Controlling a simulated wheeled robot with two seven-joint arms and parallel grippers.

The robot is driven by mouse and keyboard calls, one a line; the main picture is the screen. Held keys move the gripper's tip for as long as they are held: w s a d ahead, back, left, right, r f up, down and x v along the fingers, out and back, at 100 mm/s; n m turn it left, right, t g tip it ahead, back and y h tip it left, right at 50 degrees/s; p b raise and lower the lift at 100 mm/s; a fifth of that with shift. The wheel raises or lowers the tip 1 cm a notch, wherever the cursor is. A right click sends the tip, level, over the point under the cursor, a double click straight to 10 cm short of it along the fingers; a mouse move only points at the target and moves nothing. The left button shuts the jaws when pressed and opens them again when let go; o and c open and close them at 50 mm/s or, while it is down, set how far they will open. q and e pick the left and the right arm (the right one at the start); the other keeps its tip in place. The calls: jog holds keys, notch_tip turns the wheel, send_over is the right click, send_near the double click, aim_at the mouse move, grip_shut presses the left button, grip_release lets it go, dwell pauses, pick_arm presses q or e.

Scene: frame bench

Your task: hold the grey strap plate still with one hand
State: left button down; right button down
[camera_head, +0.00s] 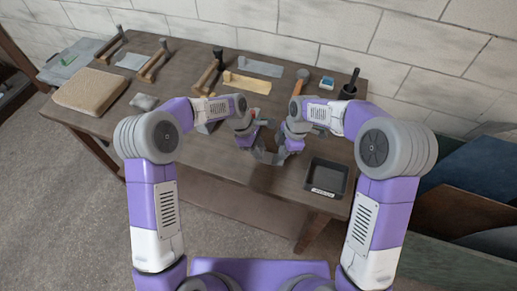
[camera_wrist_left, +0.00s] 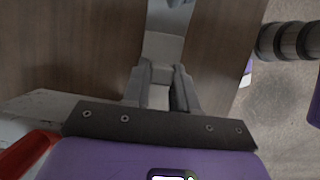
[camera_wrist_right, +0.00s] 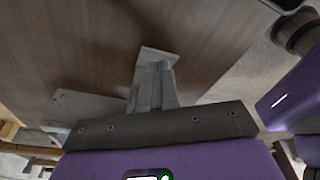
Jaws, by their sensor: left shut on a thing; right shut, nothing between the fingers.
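The grey strap plate (camera_wrist_left: 162,48) is a light grey strip between the fingertips of my left gripper (camera_wrist_left: 160,82) in the left wrist view. My left gripper is shut on it, and the strip runs on from the fingers over the brown bench. In the head view a dark grey piece (camera_head: 267,157) shows low between my two grippers near the bench's front. My right gripper (camera_wrist_right: 155,82) is shut and empty. A pale grey flat end (camera_wrist_right: 158,56) shows just past its fingertips; I cannot tell whether they touch. The arms hide part of the plate.
A black tray (camera_head: 325,178) sits at the bench's front right. A hammer (camera_head: 298,82), a dark pot (camera_head: 349,88), a yellow sheet (camera_head: 247,83) and a grey sheet (camera_head: 260,67) lie behind my grippers. Wooden frames and a tan pad (camera_head: 90,90) occupy the left.

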jog(key=shift+s+d+f, duration=0.1)
jog(key=shift+f, duration=0.85)
dwell(0.4)
pick_arm(q)
jog(key=shift+d, duration=0.1)
pick_arm(e)
jog(key=shift+f, duration=0.5)
jog(key=shift+a+r, duration=0.2)
jog(key=shift+r, duration=0.5)
jog(key=shift+d+r, duration=0.1)
jog(key=shift+r, duration=3.3)
pick_arm(q)
jog(key=c, duration=0.8)
grip_release()
